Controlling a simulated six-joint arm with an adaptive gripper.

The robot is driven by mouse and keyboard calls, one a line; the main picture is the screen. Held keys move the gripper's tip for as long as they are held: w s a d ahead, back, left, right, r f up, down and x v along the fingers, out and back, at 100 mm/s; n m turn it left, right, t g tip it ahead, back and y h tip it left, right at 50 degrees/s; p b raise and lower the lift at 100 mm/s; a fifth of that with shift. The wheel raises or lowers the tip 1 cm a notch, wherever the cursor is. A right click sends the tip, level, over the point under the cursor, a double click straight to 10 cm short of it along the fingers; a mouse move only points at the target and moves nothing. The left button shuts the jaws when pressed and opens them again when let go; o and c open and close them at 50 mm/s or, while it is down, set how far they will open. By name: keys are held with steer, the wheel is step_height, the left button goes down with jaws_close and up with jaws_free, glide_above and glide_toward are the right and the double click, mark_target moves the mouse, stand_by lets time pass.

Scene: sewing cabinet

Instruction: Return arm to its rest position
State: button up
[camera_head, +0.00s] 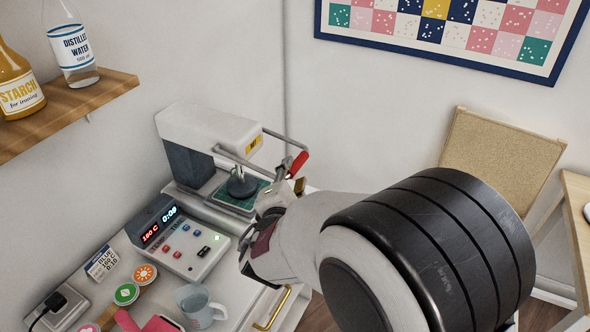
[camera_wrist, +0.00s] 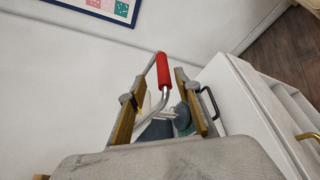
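My gripper (camera_head: 284,190) is at the middle of the head view, beside the front of a white heat press (camera_head: 210,130). In the wrist view my gripper (camera_wrist: 157,82) has its two fingers apart and nothing visibly clamped between them. The press's red handle (camera_head: 299,164) is close to the fingertips. In the wrist view the red handle (camera_wrist: 163,70) appears in line with the gap between the fingers; whether it touches them I cannot tell. My arm hides part of the cabinet.
A control box (camera_head: 185,240) with a lit display stands left of my gripper. A cup (camera_head: 197,305) and round coloured labelled items (camera_head: 145,273) are at lower left. A wooden shelf (camera_head: 85,100) holds bottles. A tan board (camera_head: 500,155) stands at right. A brass drawer handle (camera_head: 273,310) sticks out below.

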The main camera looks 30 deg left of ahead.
steer(key=shift+s+d, duration=0.15)
steer(key=shift+s, duration=0.15)
stand_by(0.4)
